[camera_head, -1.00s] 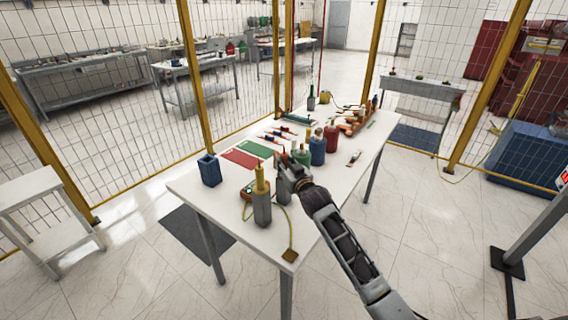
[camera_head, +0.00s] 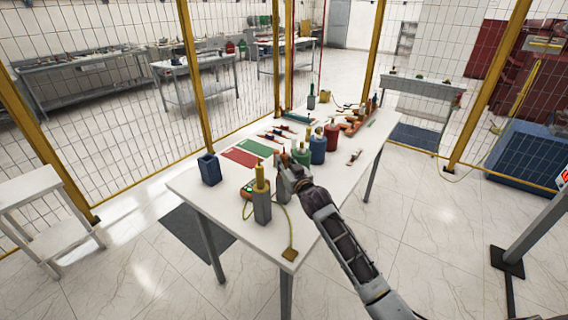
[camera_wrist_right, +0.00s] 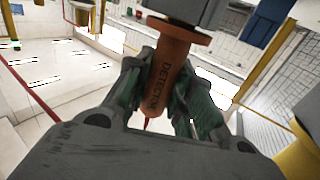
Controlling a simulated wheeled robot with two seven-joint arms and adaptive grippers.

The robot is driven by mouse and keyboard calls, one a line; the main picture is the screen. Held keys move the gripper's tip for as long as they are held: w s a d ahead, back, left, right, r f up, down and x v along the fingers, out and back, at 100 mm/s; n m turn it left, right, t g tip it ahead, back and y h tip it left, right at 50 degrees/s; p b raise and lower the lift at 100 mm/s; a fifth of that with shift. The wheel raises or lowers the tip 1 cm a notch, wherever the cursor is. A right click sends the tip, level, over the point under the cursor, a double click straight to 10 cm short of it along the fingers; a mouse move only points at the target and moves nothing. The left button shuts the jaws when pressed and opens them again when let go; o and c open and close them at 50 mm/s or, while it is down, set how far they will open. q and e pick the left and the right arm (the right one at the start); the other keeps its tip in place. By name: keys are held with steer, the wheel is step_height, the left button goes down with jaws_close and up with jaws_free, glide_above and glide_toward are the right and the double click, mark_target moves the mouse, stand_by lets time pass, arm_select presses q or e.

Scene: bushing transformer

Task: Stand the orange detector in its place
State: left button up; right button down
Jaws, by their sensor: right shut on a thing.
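The orange detector (camera_wrist_right: 170,65), with dark DETECTOR lettering along its body, is between the fingers of my right gripper (camera_wrist_right: 160,100) in the right wrist view. Its wider flange is toward the top of that view, against a grey block-like part (camera_wrist_right: 187,10); I cannot tell whether they are joined. The right gripper (camera_head: 286,178) is shut on the detector above the near part of the white table (camera_head: 225,205), just right of a grey post with a yellow top (camera_head: 262,207). The detector is not discernible in the head view. My left gripper is not in view.
A blue open box (camera_head: 209,171) stands at the table's left. Green, blue (camera_head: 318,151) and red (camera_head: 332,138) bottle-like parts stand close behind the gripper. Red and green mats (camera_head: 257,148) lie behind. A cable runs to a small plate (camera_head: 290,254) at the near corner.

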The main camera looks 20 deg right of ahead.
steer(key=shift+f, duration=0.2)
stand_by(0.4)
steer(key=c, duration=1.2)
jaws_free()
steer(key=shift+o, duration=0.2)
steer(key=shift+s, duration=0.1)
steer(key=s+d, duration=0.1)
steer(key=s, duration=1)
steer(key=shift+s+d, duration=0.3)
steer(key=shift+s, duration=0.05)
